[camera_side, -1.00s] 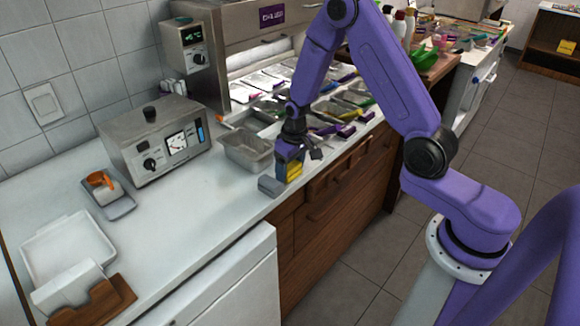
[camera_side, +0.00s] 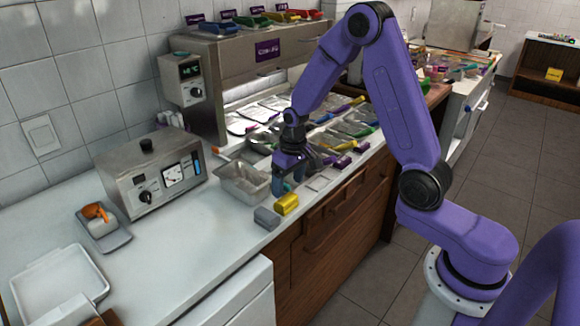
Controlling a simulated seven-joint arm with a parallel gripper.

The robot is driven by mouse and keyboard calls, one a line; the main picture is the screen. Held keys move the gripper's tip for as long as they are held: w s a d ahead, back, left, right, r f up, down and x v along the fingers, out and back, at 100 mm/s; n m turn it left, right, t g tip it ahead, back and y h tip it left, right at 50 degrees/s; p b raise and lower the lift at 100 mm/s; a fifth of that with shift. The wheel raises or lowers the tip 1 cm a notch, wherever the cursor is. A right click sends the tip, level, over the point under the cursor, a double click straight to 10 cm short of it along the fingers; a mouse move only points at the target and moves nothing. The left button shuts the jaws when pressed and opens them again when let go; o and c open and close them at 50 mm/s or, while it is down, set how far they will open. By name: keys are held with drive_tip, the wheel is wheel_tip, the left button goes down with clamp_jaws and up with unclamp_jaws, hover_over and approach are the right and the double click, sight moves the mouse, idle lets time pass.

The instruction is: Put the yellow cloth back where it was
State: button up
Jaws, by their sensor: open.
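The yellow cloth (camera_side: 287,204), a small folded block, lies on the counter's front edge. It is right beside a grey block (camera_side: 267,218). My gripper (camera_side: 290,178) is open, just behind and above the yellow cloth and apart from it. A blue patch (camera_side: 278,186) shows under my gripper, behind the yellow cloth. I cannot tell whether it is another cloth or part of the gripper.
A metal pan (camera_side: 244,182) stands left of my gripper. Several topping trays (camera_side: 345,130) fill the counter behind and to the right. A steel box with a dial (camera_side: 152,175) stands further left.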

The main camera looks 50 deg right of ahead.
sight(290, 200)
wheel_tip(290, 200, up, 5)
drive_tip(key=s+a+r+n, duration=0.2)
drive_tip(key=s+a+n, duration=0.1)
drive_tip(key=s+a, duration=0.25)
drive_tip(key=s+a+r+n, duration=0.3)
drive_tip(key=s+a, duration=0.1)
drive_tip(key=s, duration=0.3)
drive_tip(key=s+d+r+n+g, duration=0.1)
drive_tip(key=s+n, duration=0.5)
drive_tip(key=s, duration=1.2)
drive_tip(key=shift+r+n, duration=0.3)
drive_tip(key=shift+r, duration=0.1)
